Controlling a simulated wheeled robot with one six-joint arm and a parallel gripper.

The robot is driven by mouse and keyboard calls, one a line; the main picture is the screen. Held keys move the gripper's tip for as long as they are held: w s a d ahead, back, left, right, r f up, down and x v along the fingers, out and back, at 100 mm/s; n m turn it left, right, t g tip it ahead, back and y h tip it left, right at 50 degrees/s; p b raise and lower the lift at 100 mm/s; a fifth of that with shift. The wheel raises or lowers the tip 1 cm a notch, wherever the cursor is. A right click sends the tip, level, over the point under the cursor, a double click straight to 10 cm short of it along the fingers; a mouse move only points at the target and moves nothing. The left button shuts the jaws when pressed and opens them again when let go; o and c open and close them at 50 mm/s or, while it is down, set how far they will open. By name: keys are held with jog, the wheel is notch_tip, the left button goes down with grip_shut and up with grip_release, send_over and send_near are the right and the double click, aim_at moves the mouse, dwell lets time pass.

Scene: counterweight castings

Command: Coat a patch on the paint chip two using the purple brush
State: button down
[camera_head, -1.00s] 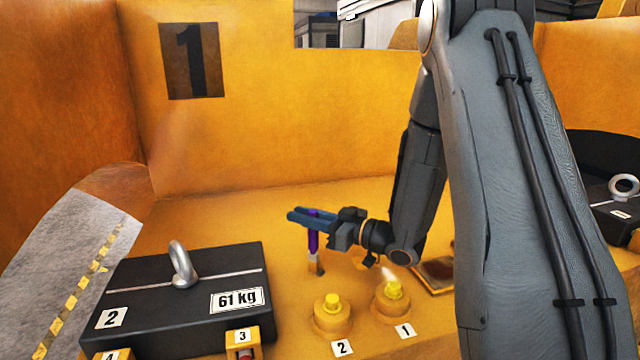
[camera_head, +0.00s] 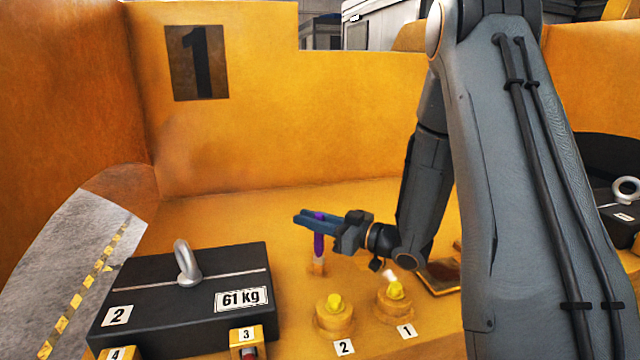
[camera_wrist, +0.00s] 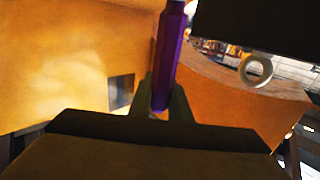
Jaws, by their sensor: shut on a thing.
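My gripper (camera_head: 312,219) is shut on the purple brush (camera_head: 319,242) above the yellow surface, left of my forearm in the head view. The brush hangs roughly upright with its pale tip pointing down. Its purple handle (camera_wrist: 168,55) stands between my fingers in the wrist view. A framed brownish plate (camera_head: 442,277) lies on the surface to the right, partly hidden by my arm. I cannot tell whether it is a paint chip, and I see no number on it.
A black 61 kg casting (camera_head: 180,300) with a lifting eye stands at the left. Two yellow knobs, labelled 2 (camera_head: 334,312) and 1 (camera_head: 395,297), stand below my gripper. A yellow wall (camera_head: 300,110) rises behind. The surface between casting and wall is clear.

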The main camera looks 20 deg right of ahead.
jog(key=a+r+p, duration=0.3)
jog(key=r+p, duration=0.2)
jog(key=r, duration=0.3)
jog(key=shift+a+p, duration=0.3)
jog(key=shift+p, duration=0.05)
dwell(1.3)
